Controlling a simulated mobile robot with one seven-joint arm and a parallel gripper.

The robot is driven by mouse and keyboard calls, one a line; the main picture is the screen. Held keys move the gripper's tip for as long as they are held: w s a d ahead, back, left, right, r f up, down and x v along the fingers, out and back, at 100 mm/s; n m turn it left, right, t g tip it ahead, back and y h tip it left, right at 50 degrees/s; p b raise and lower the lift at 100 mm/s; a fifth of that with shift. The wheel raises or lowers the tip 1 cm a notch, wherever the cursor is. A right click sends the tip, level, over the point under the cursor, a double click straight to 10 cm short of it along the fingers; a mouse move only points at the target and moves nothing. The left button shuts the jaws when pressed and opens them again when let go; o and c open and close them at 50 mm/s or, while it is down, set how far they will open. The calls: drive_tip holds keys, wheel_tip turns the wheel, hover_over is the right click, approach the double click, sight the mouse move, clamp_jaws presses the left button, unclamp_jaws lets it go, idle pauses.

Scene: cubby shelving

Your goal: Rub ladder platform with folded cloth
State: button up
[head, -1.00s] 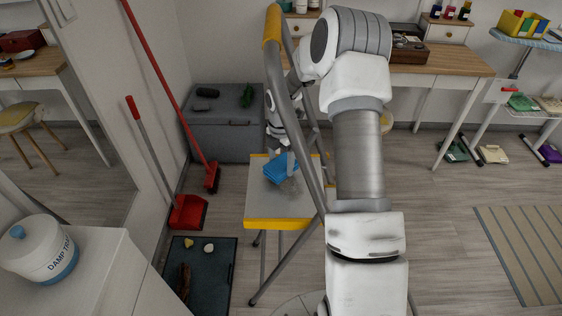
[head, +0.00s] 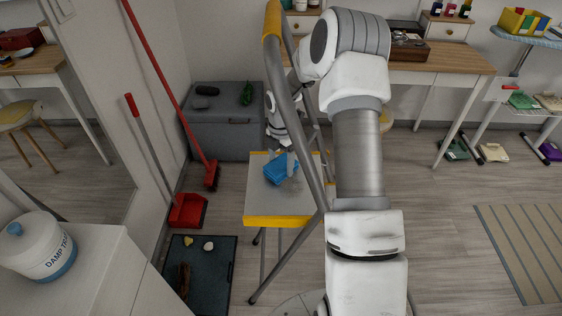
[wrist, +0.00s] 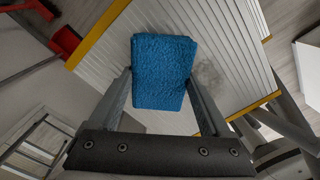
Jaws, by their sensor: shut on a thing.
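The folded cloth (head: 276,171) is blue and lies at the upper middle of the ladder platform (head: 275,208), which is grey with yellow edges. My gripper (head: 291,164) is over the platform, partly hidden by the ladder rail. In the wrist view the two fingers of my gripper (wrist: 162,98) are closed on the sides of the cloth (wrist: 164,70). The cloth appears to be against the ribbed platform (wrist: 122,38), though contact is hard to make out. A dark grey smudge (wrist: 208,73) shows on the platform just right of the cloth.
The ladder's grey rail with a yellow top (head: 272,25) rises beside my arm. A grey chest (head: 225,135) stands behind the platform. A red broom (head: 211,176) and red dustpan (head: 188,211) are on the left, with a dark tray (head: 205,270) in front.

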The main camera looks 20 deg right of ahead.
sight(281, 173)
drive_tip(key=shift+f, duration=0.4)
drive_tip(key=shift+s+a+r, duration=0.1)
drive_tip(key=shift+s+a, duration=0.2)
drive_tip(key=shift+s, duration=0.4)
drive_tip(key=shift+s+a+r, duration=0.1)
drive_tip(key=shift+s+a, duration=0.15)
drive_tip(key=shift+s, duration=0.45)
drive_tip(key=shift+s+a+f+p, duration=0.1)
drive_tip(key=shift+s+a, duration=0.2)
drive_tip(key=shift+s, duration=0.4)
drive_tip(key=shift+s+a+f+p, duration=0.15)
drive_tip(key=shift+s+a, duration=0.1)
drive_tip(key=shift+s, duration=0.45)
drive_tip(key=shift+s+a+p, duration=0.1)
drive_tip(key=shift+s+a, duration=0.2)
drive_tip(key=shift+s, duration=0.4)
drive_tip(key=shift+s+a+r+p, duration=0.15)
drive_tip(key=shift+s+a, duration=0.2)
drive_tip(key=shift+s, duration=0.5)
drive_tip(key=shift+s+a+f+p, duration=0.15)
drive_tip(key=shift+s+a, duration=0.15)
drive_tip(key=shift+s, duration=0.55)
drive_tip(key=shift+r, duration=0.15)
